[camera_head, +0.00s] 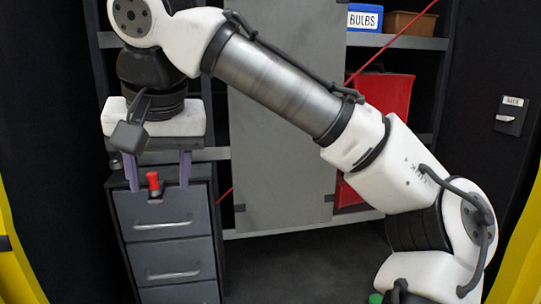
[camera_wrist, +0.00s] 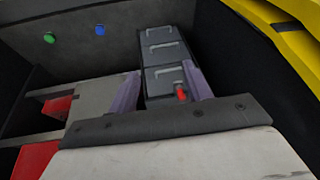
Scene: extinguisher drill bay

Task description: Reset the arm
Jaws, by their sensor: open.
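My gripper (camera_head: 159,172) hangs at the left of the head view, fingers pointing down, in front of the top of a dark grey drawer unit (camera_head: 172,248). Its two purple fingers are spread apart with nothing held between them. A small red object (camera_head: 153,181) shows in the gap between the fingers; I cannot tell its depth from them. In the wrist view my gripper (camera_wrist: 160,85) is open too, with the drawer unit (camera_wrist: 162,47) beyond and the red object (camera_wrist: 181,94) near the right finger. My arm arches across the head view from the lower right.
Behind my arm stands a shelf unit with a grey panel (camera_head: 282,150), a blue bin marked BULBS (camera_head: 364,18), a brown bin (camera_head: 409,22) and a red container (camera_head: 390,95). A thin red line crosses the scene. A small labelled box (camera_head: 511,115) hangs at right. Yellow parts edge both sides.

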